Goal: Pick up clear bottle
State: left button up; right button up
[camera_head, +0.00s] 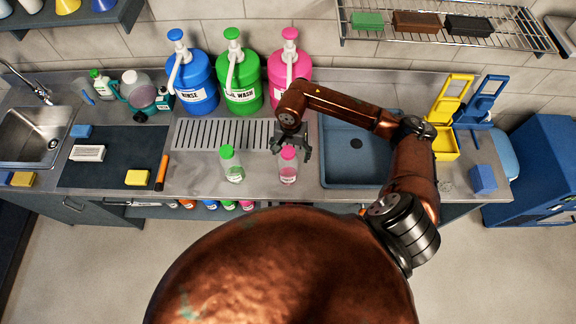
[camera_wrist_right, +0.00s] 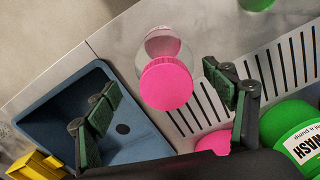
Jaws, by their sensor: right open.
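A clear bottle with a pink cap (camera_head: 288,166) stands upright on the counter, in front of the drain grate. In the right wrist view its pink cap (camera_wrist_right: 166,84) shows large, between the two fingers. A second clear bottle with a green cap (camera_head: 232,166) stands upright to its left. My right gripper (camera_head: 291,148) is open and empty, pointing down over the pink-capped bottle. Its green-padded fingers (camera_wrist_right: 168,106) are spread wide, and I cannot tell whether they touch the bottle. My left gripper is not in view.
Blue, green and pink pump jugs (camera_head: 240,88) stand behind the slotted grate (camera_head: 222,133). A blue sink basin (camera_head: 355,165) lies to the right. A dark mat (camera_head: 100,170) with a brush and sponge lies left. The counter's front edge is close to the bottles.

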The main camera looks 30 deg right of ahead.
jog(key=f+p, duration=0.1)
jog(key=f, duration=0.1)
jog(key=a+f+p, duration=0.1)
jog(key=f, duration=0.1)
jog(key=shift+w+f, duration=0.15)
jog(key=shift+f, duration=0.05)
jog(key=shift+d+f, duration=0.15)
jog(key=shift+f, duration=0.25)
jog(key=c, duration=1.7)
jog(key=shift+r, duration=0.1)
